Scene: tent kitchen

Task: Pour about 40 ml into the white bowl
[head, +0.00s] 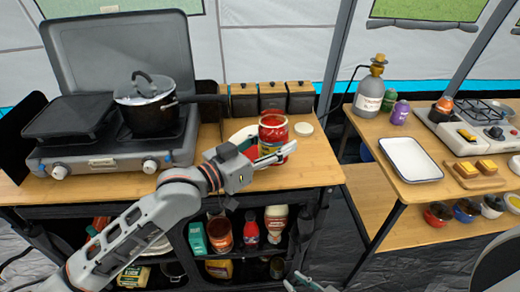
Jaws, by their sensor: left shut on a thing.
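My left gripper (274,157) is shut on a red jar (272,130) with a pale label, at the right part of the left wooden counter. The jar looks upright and its top looks open. I cannot tell whether its base touches the counter. A white rounded dish (242,134), perhaps the white bowl, lies just left of the jar, mostly hidden behind my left gripper and the jar. Its contents are hidden. My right gripper (309,284) shows only in part at the bottom edge, away from the counter, and its opening is unclear.
A round white lid (304,129) lies right of the jar. Dark canisters (272,97) stand behind it. A camp stove (110,145) with a black pot (148,105) fills the left. The right table holds a white tray (411,160), a gas bottle (369,93) and a burner (484,128).

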